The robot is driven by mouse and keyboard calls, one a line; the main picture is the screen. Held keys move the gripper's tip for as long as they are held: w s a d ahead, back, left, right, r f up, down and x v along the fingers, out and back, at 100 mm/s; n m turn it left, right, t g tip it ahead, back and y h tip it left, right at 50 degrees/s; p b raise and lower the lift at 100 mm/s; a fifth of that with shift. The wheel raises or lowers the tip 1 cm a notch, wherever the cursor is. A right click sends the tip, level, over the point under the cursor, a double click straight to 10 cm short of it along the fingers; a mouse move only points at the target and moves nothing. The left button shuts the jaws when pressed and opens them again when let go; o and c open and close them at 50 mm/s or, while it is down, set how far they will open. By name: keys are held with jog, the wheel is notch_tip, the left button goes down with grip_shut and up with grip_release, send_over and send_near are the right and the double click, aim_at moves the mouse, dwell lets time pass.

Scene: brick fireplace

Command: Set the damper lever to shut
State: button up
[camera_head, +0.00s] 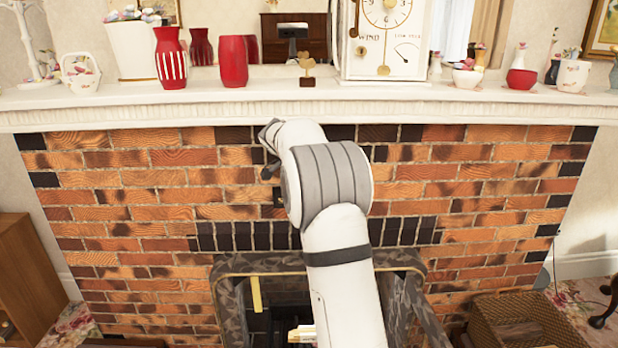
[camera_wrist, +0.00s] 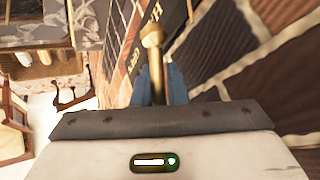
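The damper lever (camera_wrist: 153,38) is a brass rod with a rounded knob, seen in the wrist view just beyond my gripper. My gripper (camera_wrist: 160,85) has its blue fingers close on both sides of the rod, below the knob, and looks shut on it. A dark plate (camera_wrist: 172,18) with pale lettering lies behind the lever on the brick wall. The lettering is turned and partly covered, so I cannot read it surely. In the head view my arm hides the lever and the fingers.
The white mantel shelf (camera_head: 200,104) runs above my arm, with red vases (camera_head: 233,62), a clock (camera_head: 385,40) and small pots along it. The brick wall (camera_head: 160,205) is close behind my gripper. The fireplace frame (camera_head: 222,275) stands below; a wicker basket (camera_head: 525,320) is at lower right.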

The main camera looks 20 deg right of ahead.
jog(key=o, duration=0.3)
jog(key=shift+w+d+f, duration=0.1)
jog(key=shift+w, duration=0.1)
jog(key=shift+o, duration=0.7)
jog(key=shift+s, duration=0.15)
jog(key=s+a+r, duration=0.2)
jog(key=s+a, duration=0.1)
jog(key=a, duration=0.4)
jog(key=s+a+r+b, duration=0.1)
jog(key=s+a, duration=0.3)
jog(key=a, duration=0.3)
jog(key=shift+r+b, duration=0.3)
jog(key=shift+r, duration=0.1)
jog(key=shift+w, duration=0.1)
